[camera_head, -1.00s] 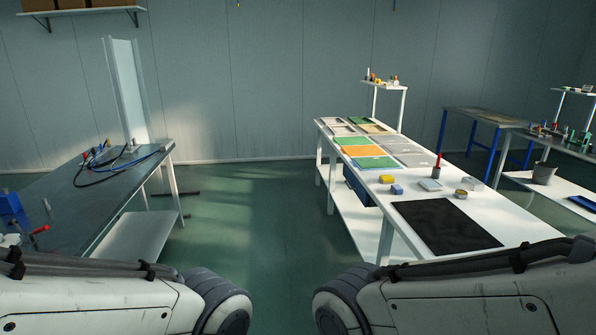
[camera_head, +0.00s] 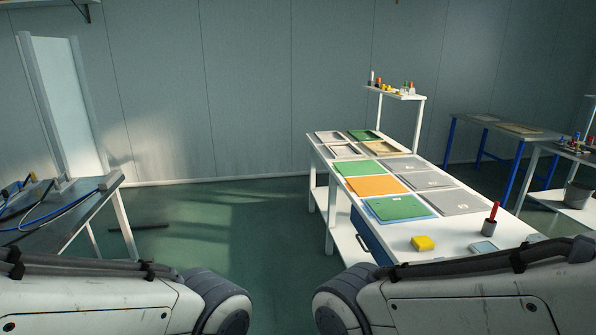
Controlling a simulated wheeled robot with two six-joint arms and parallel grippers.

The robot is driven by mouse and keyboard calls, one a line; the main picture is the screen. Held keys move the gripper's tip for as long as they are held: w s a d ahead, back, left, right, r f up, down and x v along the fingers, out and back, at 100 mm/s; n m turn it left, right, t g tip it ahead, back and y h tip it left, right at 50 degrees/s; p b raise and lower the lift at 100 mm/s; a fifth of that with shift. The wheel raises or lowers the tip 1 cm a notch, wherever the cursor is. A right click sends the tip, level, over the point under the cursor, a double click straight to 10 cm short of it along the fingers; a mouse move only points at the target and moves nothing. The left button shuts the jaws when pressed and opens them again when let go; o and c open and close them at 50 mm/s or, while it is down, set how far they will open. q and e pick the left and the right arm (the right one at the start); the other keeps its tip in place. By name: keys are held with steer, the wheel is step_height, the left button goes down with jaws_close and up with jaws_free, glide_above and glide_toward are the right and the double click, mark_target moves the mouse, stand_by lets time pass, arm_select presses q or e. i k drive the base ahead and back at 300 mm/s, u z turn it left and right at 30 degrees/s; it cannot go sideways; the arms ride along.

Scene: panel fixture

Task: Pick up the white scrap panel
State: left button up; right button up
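Several flat panels lie in two rows on the long white table at the right. Pale grey-white panels lie at its far left end, one at the back (camera_head: 328,136) and one in front of it (camera_head: 345,151). Green (camera_head: 399,207), orange (camera_head: 376,185) and grey (camera_head: 455,201) panels lie nearer. I cannot tell which panel is the white scrap one. A tall pale panel (camera_head: 68,105) also stands upright in a frame on the left bench. Only my arm links show at the bottom; both grippers are out of view.
The white table (camera_head: 455,236) also holds a yellow block (camera_head: 423,243) and a red-handled tool (camera_head: 491,218). A small raised shelf (camera_head: 405,95) stands behind it. The dark left bench (camera_head: 60,235) carries cables. A blue-legged table (camera_head: 500,128) stands far right.

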mark_target(348, 150)
steer(key=i, duration=5.25)
steer(key=u, duration=0.05)
